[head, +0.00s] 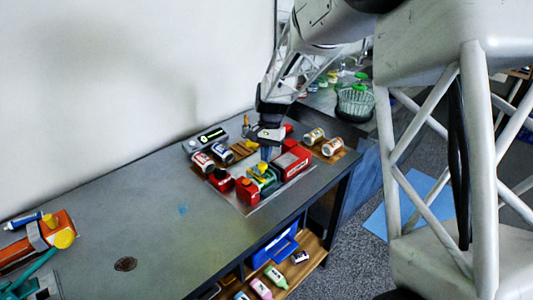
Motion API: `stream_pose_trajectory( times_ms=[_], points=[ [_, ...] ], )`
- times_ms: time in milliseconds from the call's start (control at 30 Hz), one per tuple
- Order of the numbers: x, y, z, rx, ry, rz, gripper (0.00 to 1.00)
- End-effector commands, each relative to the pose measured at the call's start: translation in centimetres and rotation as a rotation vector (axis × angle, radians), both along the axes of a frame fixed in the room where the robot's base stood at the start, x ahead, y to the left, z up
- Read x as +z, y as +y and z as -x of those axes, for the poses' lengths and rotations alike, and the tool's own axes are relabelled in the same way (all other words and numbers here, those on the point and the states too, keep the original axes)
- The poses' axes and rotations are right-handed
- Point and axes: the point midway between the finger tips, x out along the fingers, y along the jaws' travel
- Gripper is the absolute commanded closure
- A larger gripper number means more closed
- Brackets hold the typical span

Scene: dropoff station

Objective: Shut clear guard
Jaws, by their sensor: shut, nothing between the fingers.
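I cannot tell whether the fingers touch anything. My gripper hides part of the things behind it.
Red containers (247,191) and a larger red box (292,160) crowd the gripper. Cans (203,162) stand behind, others (331,147) to the right. An orange item (38,238) lies far left. The worktop's middle is mostly clear. A lower shelf (312,246) holds bottles and a blue bin (275,247).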

Motion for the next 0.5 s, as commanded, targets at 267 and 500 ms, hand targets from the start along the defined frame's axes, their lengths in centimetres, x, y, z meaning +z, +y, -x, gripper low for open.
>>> stream_pose_trajectory(
  times_ms=[267,500],
  points=[
    [0.0,1.0,0.9,0.002,0.000,0.000,1.00],
    [-0.1,1.5,1.5,-0.001,0.001,0.001,1.00]
  ],
)
